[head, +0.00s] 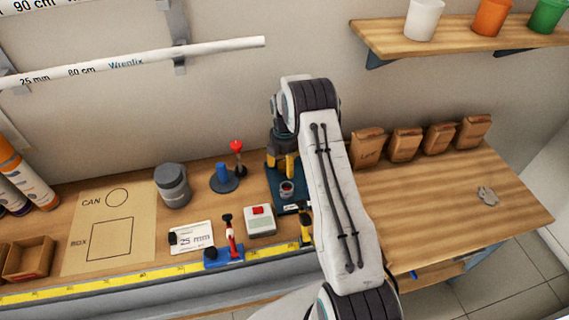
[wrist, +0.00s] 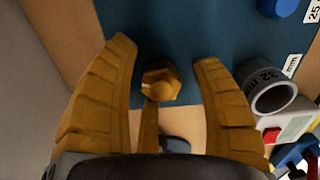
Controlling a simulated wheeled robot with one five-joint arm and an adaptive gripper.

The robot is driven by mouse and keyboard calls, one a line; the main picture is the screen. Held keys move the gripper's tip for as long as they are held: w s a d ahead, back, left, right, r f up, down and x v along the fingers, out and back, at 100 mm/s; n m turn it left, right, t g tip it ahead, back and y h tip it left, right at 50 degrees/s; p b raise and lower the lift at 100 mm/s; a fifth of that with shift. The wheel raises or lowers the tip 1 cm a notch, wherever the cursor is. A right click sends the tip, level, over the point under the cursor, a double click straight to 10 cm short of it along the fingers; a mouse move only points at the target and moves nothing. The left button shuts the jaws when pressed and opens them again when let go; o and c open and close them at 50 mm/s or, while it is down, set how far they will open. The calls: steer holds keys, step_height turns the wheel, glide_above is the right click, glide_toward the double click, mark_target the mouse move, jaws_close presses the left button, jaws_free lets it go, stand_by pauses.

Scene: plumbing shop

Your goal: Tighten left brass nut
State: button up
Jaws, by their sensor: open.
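A hexagonal brass nut (wrist: 160,80) shows in the wrist view, near the edge of a dark teal mat (wrist: 165,30). It lies between the two golden fingers of my gripper (wrist: 168,68), with a gap on each side. My gripper is open and I see nothing held in it. A narrow golden piece shows just below the nut; I cannot tell what it is. In the head view my gripper (head: 283,162) points down over the back of the mat (head: 290,207), and the nut is hidden there. I cannot make out a second brass nut.
A grey pipe piece marked 32 mm (wrist: 272,92) stands right of my fingers. In the head view a grey box with a red button (head: 260,220), a red-handled tool (head: 230,237) and a blue piece (head: 223,179) are nearby. Brown bags (head: 405,144) stand at the right.

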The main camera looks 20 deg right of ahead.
steer(key=c, duration=1.2)
